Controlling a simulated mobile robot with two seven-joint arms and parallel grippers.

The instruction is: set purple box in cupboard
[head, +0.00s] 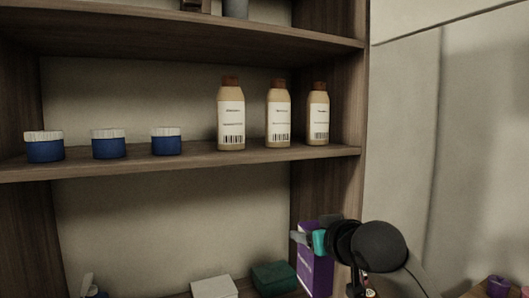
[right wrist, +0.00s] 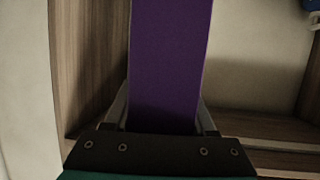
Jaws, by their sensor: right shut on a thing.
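The purple box (head: 316,272) stands upright at the lower right of the wooden cupboard (head: 343,203) in the head view. My right gripper (head: 303,236) is shut on the upper part of the box. In the right wrist view the purple box (right wrist: 169,65) fills the middle, between the two fingers of my right gripper (right wrist: 163,113). The bottom of the box is cut off in the head view, so I cannot tell whether it touches a shelf. My left gripper is not in view.
A green box (head: 274,278) and a white box (head: 214,288) are left of the purple box. Blue jars (head: 109,146) and tan bottles (head: 231,115) stand on the middle shelf (head: 190,161) above. The cupboard's right side panel is close to my right gripper.

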